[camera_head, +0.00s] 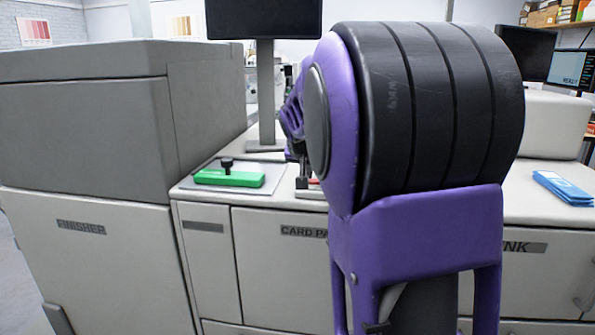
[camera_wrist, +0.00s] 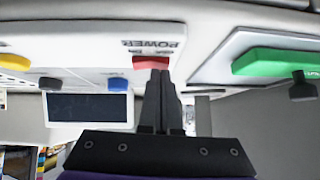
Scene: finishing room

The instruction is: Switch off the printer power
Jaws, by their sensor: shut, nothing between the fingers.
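The red power switch (camera_wrist: 150,62) sits on a pale panel under the word POWER, which appears upside down in the wrist view. Smaller lettering beside it is too small to read surely. A small bit of red (camera_head: 314,182) also shows in the head view, beside my arm. My gripper (camera_wrist: 160,73) is shut and empty, its fingertips at the right part of the red switch. I cannot tell whether they touch it. In the head view my purple and black arm hides most of the gripper and panel. The switch's position cannot be told.
A green handle (camera_head: 228,178) with a black knob lies on a plate to the left; it also shows in the wrist view (camera_wrist: 270,62). A monitor post (camera_head: 266,95) stands behind. Blue packets (camera_head: 563,188) lie at right. The finisher (camera_head: 90,120) rises at far left.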

